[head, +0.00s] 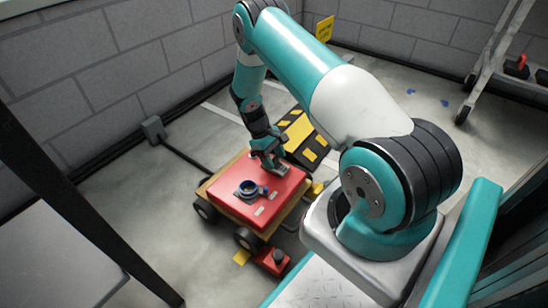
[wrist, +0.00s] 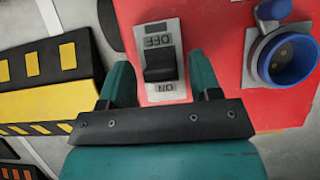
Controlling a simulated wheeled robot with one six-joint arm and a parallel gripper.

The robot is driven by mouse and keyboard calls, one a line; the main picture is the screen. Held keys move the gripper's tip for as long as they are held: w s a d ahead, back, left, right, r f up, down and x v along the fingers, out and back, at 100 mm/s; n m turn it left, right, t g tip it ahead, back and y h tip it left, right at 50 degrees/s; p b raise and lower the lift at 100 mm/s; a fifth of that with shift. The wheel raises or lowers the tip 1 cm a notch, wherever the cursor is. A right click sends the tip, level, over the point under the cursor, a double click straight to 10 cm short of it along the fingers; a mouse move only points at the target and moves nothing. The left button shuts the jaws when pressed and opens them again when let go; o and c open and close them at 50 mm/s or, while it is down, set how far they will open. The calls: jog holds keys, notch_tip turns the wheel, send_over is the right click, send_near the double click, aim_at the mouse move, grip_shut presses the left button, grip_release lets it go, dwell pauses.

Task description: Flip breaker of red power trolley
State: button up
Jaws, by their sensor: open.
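The red power trolley (head: 250,195) is a low red box on a wheeled base, left of my arm in the head view. Its red top (wrist: 215,30) fills much of the wrist view. The breaker (wrist: 160,66) is a black switch on a grey plate, with upside-down OFF above it and ON below it. I cannot tell its position for sure. My gripper (wrist: 163,78) is open, its two teal fingers on either side of the breaker, with nothing held. In the head view my gripper (head: 271,163) is over the trolley's far edge and hides the breaker.
A yellow-and-black striped block (wrist: 45,65) is beside the trolley. A grey wall box (head: 153,128) has a cable running towards the trolley.

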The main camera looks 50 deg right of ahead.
jog(key=p+v, duration=0.7)
jog(key=v, duration=1)
jog(key=shift+r+p, duration=0.15)
jog(key=shift+p, duration=0.15)
jog(key=shift+w, duration=0.1)
